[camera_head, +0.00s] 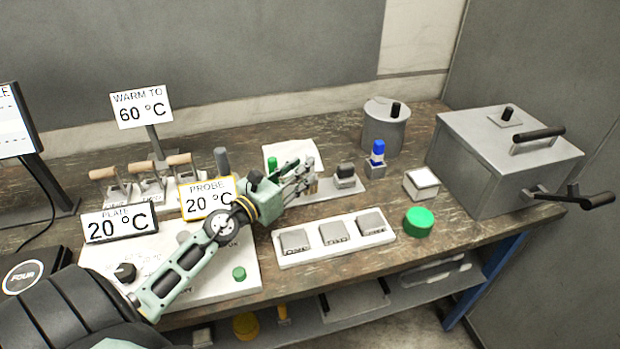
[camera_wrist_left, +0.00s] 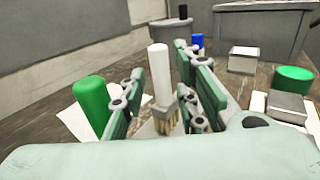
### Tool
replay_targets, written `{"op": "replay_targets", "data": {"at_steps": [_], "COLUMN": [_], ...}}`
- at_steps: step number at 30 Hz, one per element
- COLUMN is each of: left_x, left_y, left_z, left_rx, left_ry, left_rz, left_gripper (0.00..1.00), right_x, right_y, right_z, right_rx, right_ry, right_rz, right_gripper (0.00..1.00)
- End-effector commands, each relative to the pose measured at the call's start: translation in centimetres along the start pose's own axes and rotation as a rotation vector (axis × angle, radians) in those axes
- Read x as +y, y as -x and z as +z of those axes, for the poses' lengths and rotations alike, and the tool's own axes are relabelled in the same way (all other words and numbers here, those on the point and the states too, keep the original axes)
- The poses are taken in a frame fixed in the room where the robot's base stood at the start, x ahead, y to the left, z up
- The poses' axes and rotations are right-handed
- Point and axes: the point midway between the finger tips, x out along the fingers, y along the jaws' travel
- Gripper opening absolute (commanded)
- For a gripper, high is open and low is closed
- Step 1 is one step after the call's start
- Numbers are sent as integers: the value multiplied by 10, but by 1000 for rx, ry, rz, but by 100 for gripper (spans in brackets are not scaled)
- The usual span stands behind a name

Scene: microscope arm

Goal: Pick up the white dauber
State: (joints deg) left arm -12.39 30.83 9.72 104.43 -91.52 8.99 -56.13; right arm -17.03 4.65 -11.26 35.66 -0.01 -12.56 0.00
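The white dauber (camera_wrist_left: 159,75) stands upright in the left wrist view, with a white handle, a grey collar and tan bristles at the bottom. My left gripper (camera_wrist_left: 165,95) is open, with one green-padded finger on each side of the dauber. The right-hand finger looks closer to it; I cannot tell whether it touches. In the head view, my left gripper (camera_head: 304,180) reaches over the bench at the grey strip, and its fingers mostly hide the dauber there. My right gripper is not in view.
A green-handled item (camera_wrist_left: 90,100) stands just left of the fingers. A blue-topped item (camera_head: 377,152), a grey block (camera_head: 345,176) and a white box (camera_head: 421,183) stand to the right. A tray (camera_head: 335,245) and green cylinder (camera_head: 419,222) are in front.

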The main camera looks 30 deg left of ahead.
Motion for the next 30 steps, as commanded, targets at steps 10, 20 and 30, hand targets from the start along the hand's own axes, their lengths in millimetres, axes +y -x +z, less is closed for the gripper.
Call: {"op": "replay_targets", "data": {"at_steps": [10,20,30], "left_x": [0,-1,0], "left_y": [-42,-44,-44], "left_z": [1,1,1], "left_rx": [-1,-1,-1], "left_ry": [1,1,1], "left_rz": [-1,-1,-1], "left_gripper": [29,24,0], "right_x": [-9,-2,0], "right_y": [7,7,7], "right_z": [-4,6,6], "right_rx": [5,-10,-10], "right_ry": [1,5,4], "right_rz": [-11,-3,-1], "right_gripper": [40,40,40]}}
